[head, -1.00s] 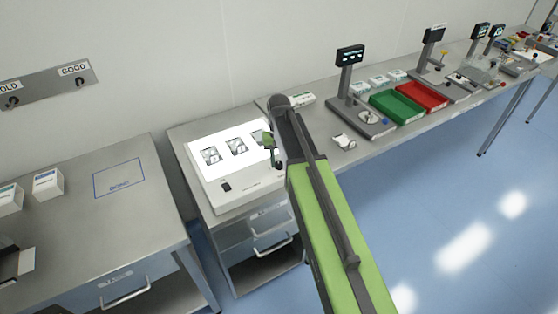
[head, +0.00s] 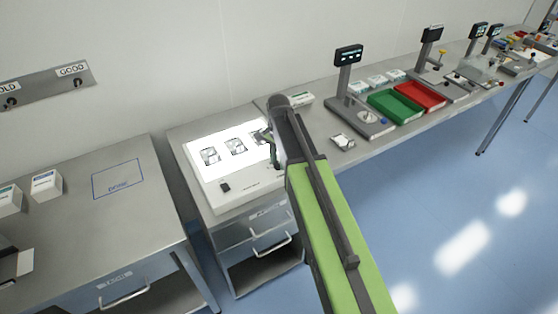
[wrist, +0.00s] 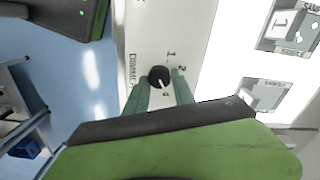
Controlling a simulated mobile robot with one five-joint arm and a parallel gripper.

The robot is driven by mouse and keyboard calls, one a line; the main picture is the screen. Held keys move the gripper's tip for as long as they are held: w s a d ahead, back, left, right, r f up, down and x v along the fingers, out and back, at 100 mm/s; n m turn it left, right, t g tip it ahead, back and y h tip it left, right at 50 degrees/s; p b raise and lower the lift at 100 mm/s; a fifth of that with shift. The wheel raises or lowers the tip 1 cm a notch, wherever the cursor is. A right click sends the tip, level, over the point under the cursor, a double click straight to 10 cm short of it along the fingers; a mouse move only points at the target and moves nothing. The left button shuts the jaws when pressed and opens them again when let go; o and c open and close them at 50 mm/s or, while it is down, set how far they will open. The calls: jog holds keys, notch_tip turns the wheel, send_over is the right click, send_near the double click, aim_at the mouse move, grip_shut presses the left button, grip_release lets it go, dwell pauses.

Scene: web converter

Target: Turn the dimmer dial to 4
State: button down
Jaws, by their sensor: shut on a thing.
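The black dimmer dial (wrist: 159,76) sits on the white light box front, by the printed word DIMMER (wrist: 132,69). The numerals 1, 2 and 4 show around it; the 3 is hidden behind a finger. The dial's white pointer line is towards the lower right, close to the 4. My gripper (wrist: 160,80) is shut on the dial, one green finger on each side. In the head view my gripper (head: 272,160) is at the right end of the light box (head: 232,194), and my arm hides the dial.
The lit panel (head: 213,171) of the light box holds several samples. A table (head: 85,240) with white boxes stands left. A green tray (head: 395,105) and a red tray (head: 421,97) lie on the right bench. Blue floor is free at right.

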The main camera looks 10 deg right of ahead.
jog(key=shift+m, duration=0.6)
jog(key=c, duration=1.1)
grip_release()
jog(key=shift+o, duration=0.2)
notch_tip(320, 180, up, 18)
jog(key=p, duration=1.7)
jog(key=shift+f, duration=0.25)
